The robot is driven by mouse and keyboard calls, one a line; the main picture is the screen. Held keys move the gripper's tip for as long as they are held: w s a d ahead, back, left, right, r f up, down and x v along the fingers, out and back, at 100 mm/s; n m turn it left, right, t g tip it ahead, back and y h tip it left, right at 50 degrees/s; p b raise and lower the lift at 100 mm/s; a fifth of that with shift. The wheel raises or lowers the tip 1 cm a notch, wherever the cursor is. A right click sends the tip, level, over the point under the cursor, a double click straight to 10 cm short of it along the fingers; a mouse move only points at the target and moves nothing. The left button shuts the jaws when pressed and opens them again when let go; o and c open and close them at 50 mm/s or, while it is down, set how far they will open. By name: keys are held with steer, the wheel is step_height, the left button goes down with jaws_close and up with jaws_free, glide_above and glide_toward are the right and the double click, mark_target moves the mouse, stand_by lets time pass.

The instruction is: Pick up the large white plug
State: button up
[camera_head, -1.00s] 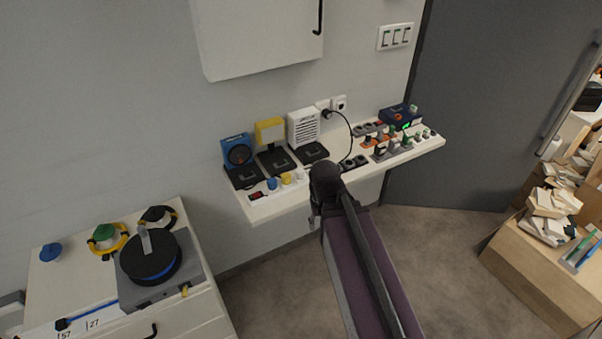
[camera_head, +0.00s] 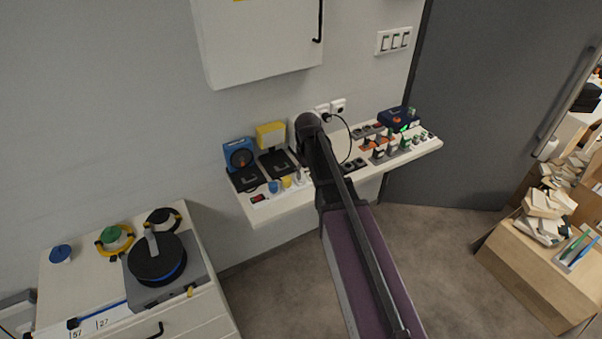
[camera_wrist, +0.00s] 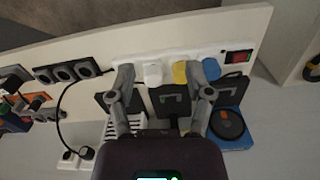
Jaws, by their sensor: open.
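A white plug (camera_wrist: 153,75) sits in a white power strip (camera_wrist: 222,50), beside a yellow plug (camera_wrist: 181,72) and a blue plug (camera_wrist: 210,69). My gripper (camera_wrist: 165,76) is open in the wrist view, its two fingers spread. The white plug lies between the fingers in the picture, closer to the left one; whether they are level with it I cannot tell. In the head view, my arm hides most of the gripper and the shelf area around the white plug. The yellow plug (camera_head: 286,182) and blue plug (camera_head: 273,187) show left of my arm.
The narrow wall shelf (camera_head: 265,212) also holds a blue round device (camera_head: 239,156), a yellow device (camera_head: 271,135), black sockets (camera_wrist: 67,72) and a black cable (camera_wrist: 58,112). A white cabinet (camera_head: 255,40) hangs above.

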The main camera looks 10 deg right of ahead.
steer(key=w+r+n+p, duration=0.1)
steer(key=w+r+p, duration=0.1)
steer(key=w, duration=0.8)
steer(key=shift+w+r, duration=0.25)
steer(key=shift+r, duration=0.2)
steer(key=shift+d+f, duration=0.1)
steer(key=shift+f, duration=0.1)
step_height(320, 180, down, 8)
steer(key=b, duration=0.8)
steer(key=shift+f+b, duration=0.15)
steer(key=shift+b, duration=0.15)
steer(key=shift+f, duration=0.1)
steer(key=shift+w+a+f+b, duration=0.1)
steer(key=shift+a+f+b, duration=0.05)
steer(key=shift+f+b, duration=1.15)
steer(key=shift+a+f+b, duration=0.1)
steer(key=shift+f+b, duration=1.1)
steer(key=shift+b, duration=0.1)
jaws_close()
